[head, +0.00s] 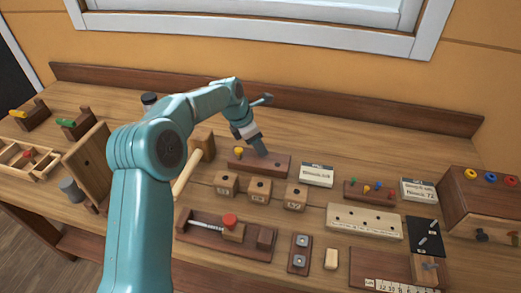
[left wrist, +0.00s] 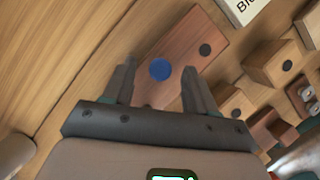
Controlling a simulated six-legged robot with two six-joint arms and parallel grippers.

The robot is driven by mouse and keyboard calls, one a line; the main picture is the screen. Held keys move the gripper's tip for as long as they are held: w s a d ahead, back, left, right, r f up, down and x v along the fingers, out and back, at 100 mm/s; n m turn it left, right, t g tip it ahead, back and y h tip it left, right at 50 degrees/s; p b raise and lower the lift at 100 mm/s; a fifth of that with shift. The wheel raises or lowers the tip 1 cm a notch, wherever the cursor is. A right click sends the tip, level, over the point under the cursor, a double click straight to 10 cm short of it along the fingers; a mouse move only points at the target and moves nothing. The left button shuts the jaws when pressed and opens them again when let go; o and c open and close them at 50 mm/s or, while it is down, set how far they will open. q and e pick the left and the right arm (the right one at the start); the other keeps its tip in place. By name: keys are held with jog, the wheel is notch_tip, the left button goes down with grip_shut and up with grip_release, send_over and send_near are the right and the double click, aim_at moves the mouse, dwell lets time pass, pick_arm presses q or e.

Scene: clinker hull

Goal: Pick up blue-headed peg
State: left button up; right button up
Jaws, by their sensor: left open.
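The blue-headed peg (left wrist: 159,69) shows in the left wrist view as a round blue head on a reddish-brown wooden block (left wrist: 186,42). My left gripper (left wrist: 160,84) is open, with one finger on each side of the blue head in this view. I cannot tell whether the fingers touch it. In the head view my left gripper (head: 260,150) points down over the same long block (head: 278,166), and the blue head is hidden there. A yellow-headed peg (head: 238,151) stands at the block's left end. My right gripper is not in view.
Wooden cubes (head: 260,189) stand just in front of the block, and a label card (head: 317,175) lies to its right. A mallet (head: 186,174) is on the left. A small rack (head: 370,192) of coloured pegs is further right. The bench behind is clear.

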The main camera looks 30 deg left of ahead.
pick_arm(q)
jog(key=shift+x, duration=1.15)
jog(key=shift+w, duration=0.1)
grip_shut()
jog(key=shift+r, duration=0.15)
